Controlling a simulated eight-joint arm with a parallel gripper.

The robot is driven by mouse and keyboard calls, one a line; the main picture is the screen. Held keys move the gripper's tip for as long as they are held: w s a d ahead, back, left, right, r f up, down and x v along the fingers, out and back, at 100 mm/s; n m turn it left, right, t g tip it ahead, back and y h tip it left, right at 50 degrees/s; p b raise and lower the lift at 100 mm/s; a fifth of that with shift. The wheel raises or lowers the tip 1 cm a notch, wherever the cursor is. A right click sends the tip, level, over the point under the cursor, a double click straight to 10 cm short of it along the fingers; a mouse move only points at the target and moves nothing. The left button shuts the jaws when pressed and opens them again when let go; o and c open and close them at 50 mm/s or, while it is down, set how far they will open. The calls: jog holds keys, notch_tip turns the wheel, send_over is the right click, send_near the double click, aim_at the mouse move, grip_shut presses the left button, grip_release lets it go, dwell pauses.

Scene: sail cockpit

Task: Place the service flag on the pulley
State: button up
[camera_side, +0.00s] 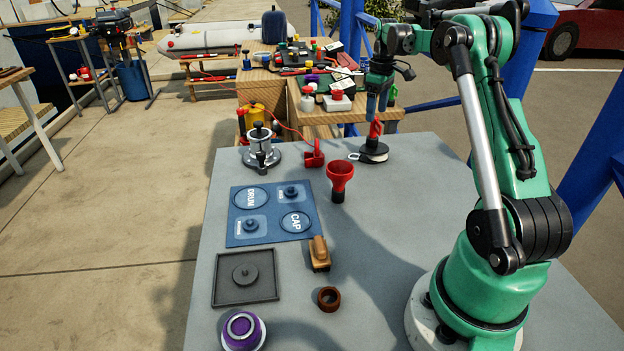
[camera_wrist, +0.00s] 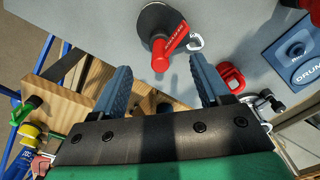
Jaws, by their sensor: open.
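The red service flag (camera_side: 376,130) stands upright on the black pulley (camera_side: 373,154) at the back right of the grey table. My gripper (camera_side: 377,108) is above the flag, pointing down. In the wrist view, my gripper's (camera_wrist: 161,76) two blue fingers are apart, with nothing held between them. The flag is beyond the fingertips, apart from them.
Left of the pulley are a red clamp-like piece (camera_side: 313,155), a red funnel-shaped piece (camera_side: 340,178) and a metal winch (camera_side: 261,152). A blue mat (camera_side: 240,228), a dark tray (camera_side: 218,296) and a wooden block (camera_side: 319,254) lie nearer. A cluttered wooden bench (camera_side: 345,114) stands behind.

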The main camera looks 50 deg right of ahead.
notch_tip(320, 180, up, 6)
jog(key=shift+f, duration=0.1)
jog(key=w+a+r+t+h, duration=0.1)
jog(key=a+r+t, duration=0.1)
jog(key=a, duration=0.7)
jog(key=w+a+r+t, duration=0.1)
jog(key=w+a+r, duration=0.1)
jog(key=a, duration=0.8)
jog(key=s+a+f+t, duration=0.2)
jog(key=s+a+f, duration=0.1)
jog(key=a, duration=0.4)
jog(key=s+a+f+t+y, duration=0.1)
jog(key=s+a+f+t, duration=0.1)
jog(key=a, duration=0.5)
jog(key=shift+s+f, duration=0.85)
jog(key=shift+s, duration=0.35)
